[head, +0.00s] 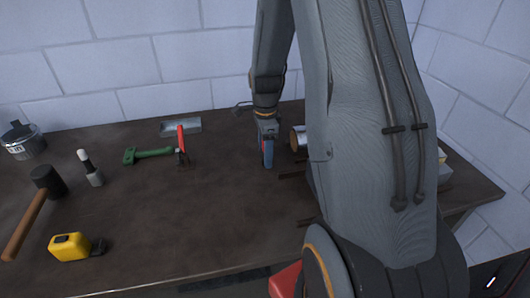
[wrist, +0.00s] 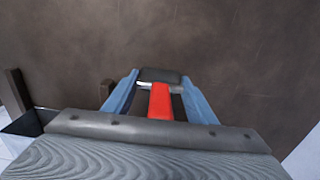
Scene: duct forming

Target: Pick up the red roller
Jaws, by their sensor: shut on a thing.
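My gripper (head: 267,152) hangs over the middle-right part of the workbench, with blue fingers pointing down. In the wrist view my gripper (wrist: 160,98) has its blue fingers on both sides of the red roller. The red roller (wrist: 160,101) shows a red strip, with a dark piece across its far end between the fingertips. The fingers and the wrist body hide the rest of it. In the head view the fingers mostly hide the held roller, and I cannot tell its height above the bench.
On the workbench (head: 200,225) lie a red-handled tool (head: 181,138), a green tool (head: 150,154), a metal tray (head: 187,125), a mallet (head: 30,222), a yellow tape measure (head: 70,247) and a metal can (head: 22,145). A round metal piece (head: 298,138) stands right of my gripper. The front middle is clear.

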